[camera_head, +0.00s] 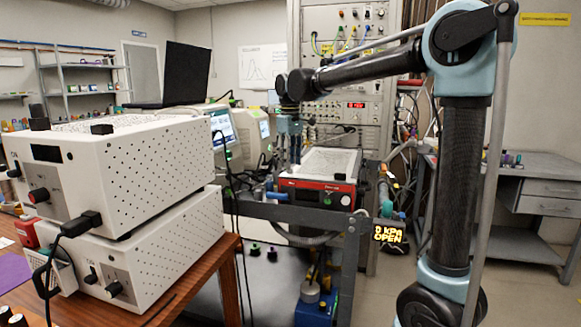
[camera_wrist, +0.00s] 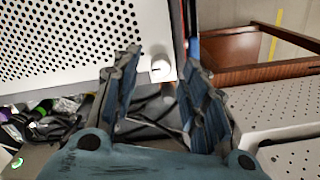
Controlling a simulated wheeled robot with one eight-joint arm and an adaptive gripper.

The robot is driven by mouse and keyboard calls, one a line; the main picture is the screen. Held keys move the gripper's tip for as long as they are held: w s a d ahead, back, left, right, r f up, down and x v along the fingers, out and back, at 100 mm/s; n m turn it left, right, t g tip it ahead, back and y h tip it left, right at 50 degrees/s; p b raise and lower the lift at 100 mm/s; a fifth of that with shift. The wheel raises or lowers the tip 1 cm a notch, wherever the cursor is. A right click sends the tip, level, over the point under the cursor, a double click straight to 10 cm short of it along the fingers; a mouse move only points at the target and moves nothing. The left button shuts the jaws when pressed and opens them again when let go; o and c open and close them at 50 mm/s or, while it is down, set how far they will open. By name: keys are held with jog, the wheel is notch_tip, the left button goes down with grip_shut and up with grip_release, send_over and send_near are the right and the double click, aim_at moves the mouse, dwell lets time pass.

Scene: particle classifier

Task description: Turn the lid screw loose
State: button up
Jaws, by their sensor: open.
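The device with a red front (camera_head: 318,194) and a pale perforated top stands on a dark frame in the head view. In the wrist view, a small white cylindrical knob (camera_wrist: 160,70) sits at the corner of a white perforated panel (camera_wrist: 75,38); it may be the lid screw, but I cannot tell for certain. My gripper (camera_head: 294,158) points down by the device's left back part. In the wrist view my gripper (camera_wrist: 163,62) is open, with the knob showing between its fingertips. I see no clear contact with the knob.
Two stacked white perforated boxes (camera_head: 150,180) stand on a wooden table (camera_head: 205,280) at the left. A yellow display (camera_head: 388,234) reads "0 KPA OPEN". Cables and hoses hang around the frame. Another perforated surface (camera_wrist: 285,105) lies right of the fingers in the wrist view.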

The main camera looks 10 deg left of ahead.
jog(key=shift+f, duration=1.1)
grip_shut()
jog(key=shift+m, duration=1.2)
